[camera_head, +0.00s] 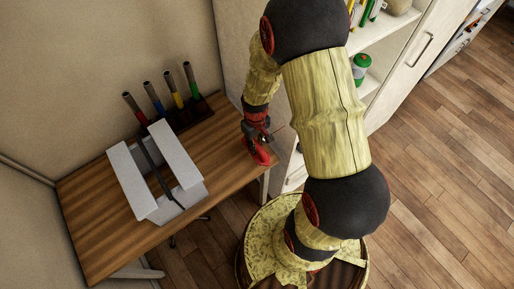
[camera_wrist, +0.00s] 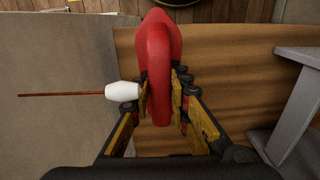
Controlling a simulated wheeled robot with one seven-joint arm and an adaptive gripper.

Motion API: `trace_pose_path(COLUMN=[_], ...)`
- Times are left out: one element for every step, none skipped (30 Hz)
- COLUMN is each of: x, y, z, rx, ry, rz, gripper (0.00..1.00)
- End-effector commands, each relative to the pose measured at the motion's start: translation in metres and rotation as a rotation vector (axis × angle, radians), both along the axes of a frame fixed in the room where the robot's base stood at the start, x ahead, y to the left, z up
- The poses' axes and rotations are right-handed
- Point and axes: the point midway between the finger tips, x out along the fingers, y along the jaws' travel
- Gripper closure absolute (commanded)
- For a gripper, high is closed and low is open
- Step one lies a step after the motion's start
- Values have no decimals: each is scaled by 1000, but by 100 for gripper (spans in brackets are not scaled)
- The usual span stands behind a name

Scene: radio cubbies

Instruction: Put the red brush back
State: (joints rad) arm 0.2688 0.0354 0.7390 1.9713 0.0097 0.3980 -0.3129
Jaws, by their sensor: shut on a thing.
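My gripper (camera_head: 257,137) is over the right end of the wooden desk. It is shut on a rounded, glossy red thing (camera_wrist: 160,60), which also shows below the fingers in the head view (camera_head: 258,154). A white nub with a thin red rod (camera_wrist: 122,92) sticks out beside it at left in the wrist view. I cannot tell whether the held thing is a brush. At the back of the desk a dark rack (camera_head: 190,114) holds several upright, dark-tipped handles: one red (camera_head: 134,108), one blue (camera_head: 154,98), one yellow (camera_head: 174,94) and one green (camera_head: 191,81).
A pale grey box-like holder (camera_head: 138,185) with a dark strip across its middle stands on the desk (camera_head: 90,215), left of my gripper. Walls close off the back and left. White shelves (camera_head: 385,55) with a green jar (camera_head: 361,64) stand at right. Floor at right is clear.

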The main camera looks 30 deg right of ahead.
Motion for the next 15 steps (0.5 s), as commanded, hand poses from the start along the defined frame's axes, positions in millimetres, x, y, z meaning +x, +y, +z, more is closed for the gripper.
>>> trace_pose_path(x=[4, 6, 8, 9, 10, 12, 12, 13, 14, 15, 16, 16, 16, 16, 16], y=[-5, -7, -9, -10, -12, -13, -13, -14, -15, -16, -17, -18, -17, -17, -17], z=[-9, -12, -16, -18, -19, -21, -21, -22, -24, -26, -28, -33, -38, -43, -49], rx=[0, 0, 1, 0, 0, 0, 0, 0, 0, 0, 0, 0, 0, 1, 1], ry=[1, 1, 1, 1, 0, 0, 0, 0, 0, 0, 0, 1, 1, 2, 2], rz=[-1, -1, -1, -1, -1, -1, 0, 0, 0, 0, 0, 0, 1, 1, 1], gripper=[100, 100, 100, 100, 100, 100, 100, 100, 100, 100, 100, 100, 100, 100, 100])
